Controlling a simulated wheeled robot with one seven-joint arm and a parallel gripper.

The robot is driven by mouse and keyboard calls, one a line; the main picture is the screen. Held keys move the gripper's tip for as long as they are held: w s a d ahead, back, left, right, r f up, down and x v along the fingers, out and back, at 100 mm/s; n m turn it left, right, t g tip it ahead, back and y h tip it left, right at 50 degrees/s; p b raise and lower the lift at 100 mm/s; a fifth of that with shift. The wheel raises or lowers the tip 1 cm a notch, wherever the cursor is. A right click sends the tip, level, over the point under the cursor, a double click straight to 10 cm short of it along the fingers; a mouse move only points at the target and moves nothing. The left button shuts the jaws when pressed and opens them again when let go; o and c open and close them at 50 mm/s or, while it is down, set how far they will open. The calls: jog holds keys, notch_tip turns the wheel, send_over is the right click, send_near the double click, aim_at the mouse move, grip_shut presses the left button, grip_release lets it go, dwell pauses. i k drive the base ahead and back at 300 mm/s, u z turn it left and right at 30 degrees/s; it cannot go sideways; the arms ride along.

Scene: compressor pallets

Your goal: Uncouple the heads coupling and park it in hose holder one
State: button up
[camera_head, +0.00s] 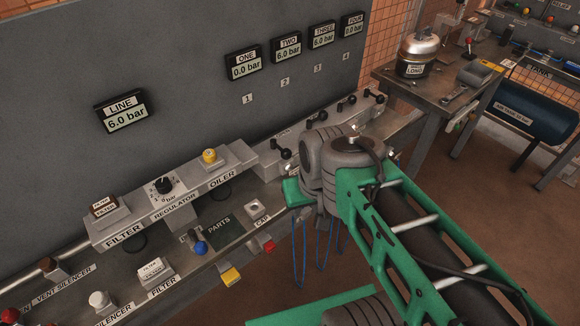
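No coupling labelled "heads" and no holder labelled "hose holder one" can be made out. Thin blue hoses (297,252) hang in loops below the bench edge, just left of my arm; their upper ends are hidden behind it. A plate marked 1 (247,99) is on the grey wall under the ONE display (244,65), which reads 0.0 bar. A manifold with black levers (283,151) runs along the wall, partly behind my arm. My green and grey arm fills the lower right middle. My gripper's fingers do not show.
The bench holds a filter, regulator and oiler block (171,198), a PARTS mat (221,231) and small loose fittings. The LINE display (121,111) reads 6.0 bar. A side table (433,90) bears a metal pot (419,52). A blue tank (541,112) stands at right. Brown floor between is clear.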

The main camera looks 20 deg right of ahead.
aim_at(292, 172)
jog(key=u, duration=3.2)
jog(key=k, duration=1.55)
jog(key=u, duration=0.3)
